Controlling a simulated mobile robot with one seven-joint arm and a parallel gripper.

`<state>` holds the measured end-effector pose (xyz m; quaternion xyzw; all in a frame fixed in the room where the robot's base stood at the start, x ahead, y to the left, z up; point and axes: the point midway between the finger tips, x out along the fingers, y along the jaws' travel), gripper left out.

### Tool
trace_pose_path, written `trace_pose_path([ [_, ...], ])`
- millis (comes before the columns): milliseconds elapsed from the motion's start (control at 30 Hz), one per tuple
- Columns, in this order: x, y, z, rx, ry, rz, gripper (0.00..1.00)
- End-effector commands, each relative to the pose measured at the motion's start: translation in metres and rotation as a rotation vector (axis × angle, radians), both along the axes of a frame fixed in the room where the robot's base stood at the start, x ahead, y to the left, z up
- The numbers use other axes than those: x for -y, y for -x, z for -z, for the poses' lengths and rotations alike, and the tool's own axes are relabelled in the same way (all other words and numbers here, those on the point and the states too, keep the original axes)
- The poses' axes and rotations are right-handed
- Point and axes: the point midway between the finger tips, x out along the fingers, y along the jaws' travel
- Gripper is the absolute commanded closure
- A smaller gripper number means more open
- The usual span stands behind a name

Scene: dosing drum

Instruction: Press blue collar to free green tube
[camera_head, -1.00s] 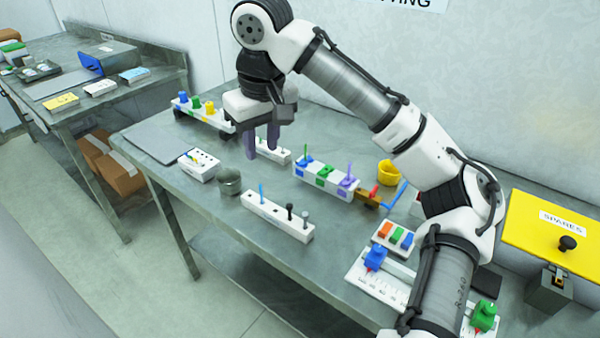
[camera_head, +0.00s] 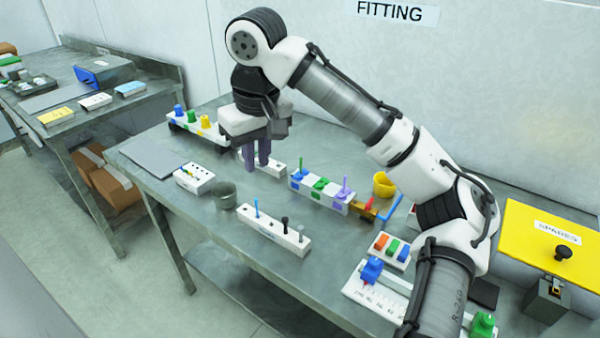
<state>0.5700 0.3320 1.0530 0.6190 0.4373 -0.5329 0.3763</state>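A white block with blue, green and purple collars stands mid-table. The blue collar (camera_head: 297,175) is at its left end, with a thin green tube (camera_head: 299,160) upright in it. The green collar (camera_head: 320,184) is in the middle, and the purple collar (camera_head: 343,193) on the right holds a purple tube. My gripper (camera_head: 257,169) points down, left of this block, above the table and apart from the blue collar. Its two fingers are drawn close together, with at most a thin slit between them. I see nothing held in it.
A small white block (camera_head: 272,168) stands behind my fingers. A long white rack (camera_head: 265,230) with several pins and a grey cup (camera_head: 224,195) are in front. A yellow cup (camera_head: 384,184) and a blue-handled tool (camera_head: 392,208) are right of the collar block.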

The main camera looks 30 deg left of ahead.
Motion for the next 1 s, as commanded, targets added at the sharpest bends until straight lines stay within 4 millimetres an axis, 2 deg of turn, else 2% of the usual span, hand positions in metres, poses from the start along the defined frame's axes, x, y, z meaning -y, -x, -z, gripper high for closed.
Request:
trace_pose_path([
  [33,0.0000,0.0000,0.0000,0.000,0.000,0.000,0.90],
  [100,0.0000,0.0000,0.0000,0.000,0.000,0.000,0.99],
  [133,0.0000,0.0000,0.0000,0.000,0.000,0.000,1.00],
  [1000,0.0000,0.0000,0.0000,0.000,0.000,0.000,1.00],
])
